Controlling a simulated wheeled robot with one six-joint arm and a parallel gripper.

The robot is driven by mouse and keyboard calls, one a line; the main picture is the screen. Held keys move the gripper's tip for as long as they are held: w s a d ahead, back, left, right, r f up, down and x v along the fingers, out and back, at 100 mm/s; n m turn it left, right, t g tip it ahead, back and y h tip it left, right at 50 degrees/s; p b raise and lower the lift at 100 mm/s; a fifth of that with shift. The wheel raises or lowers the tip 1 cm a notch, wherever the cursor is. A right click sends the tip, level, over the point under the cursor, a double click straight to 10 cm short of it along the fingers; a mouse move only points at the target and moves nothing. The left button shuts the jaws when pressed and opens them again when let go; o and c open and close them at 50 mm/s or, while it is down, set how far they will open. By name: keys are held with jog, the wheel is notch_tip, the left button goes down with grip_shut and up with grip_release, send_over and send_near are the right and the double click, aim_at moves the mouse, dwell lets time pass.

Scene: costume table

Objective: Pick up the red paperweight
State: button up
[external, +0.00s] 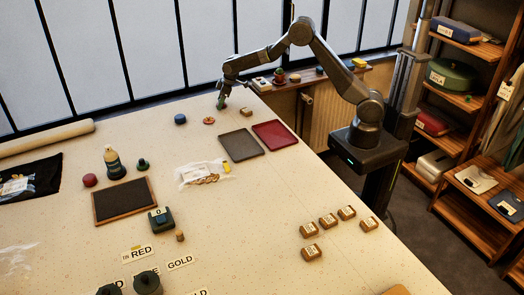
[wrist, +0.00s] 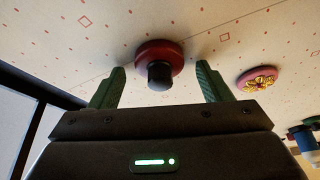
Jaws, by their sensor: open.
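A round red paperweight (wrist: 143,53) with a black knob on top stands on the table in the wrist view. It shows between the two green fingers of my gripper (wrist: 160,68), a little beyond their tips. The gripper is open, with a gap between each finger and the paperweight, and nothing is held. In the external view, my gripper (external: 221,101) is low over the far end of the table, by the window. I cannot make out the paperweight under it there.
A pink disc with a yellow flower (wrist: 257,79) lies to the right in the wrist view. In the external view, a blue round thing (external: 180,118), a wooden block (external: 246,113), a grey tray (external: 241,145) and a dark red tray (external: 276,134) are near. Another red round thing (external: 89,180) stands left.

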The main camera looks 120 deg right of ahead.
jog(key=c, duration=1.2)
jog(key=shift+c, duration=0.2)
jog(key=shift+r, duration=0.15)
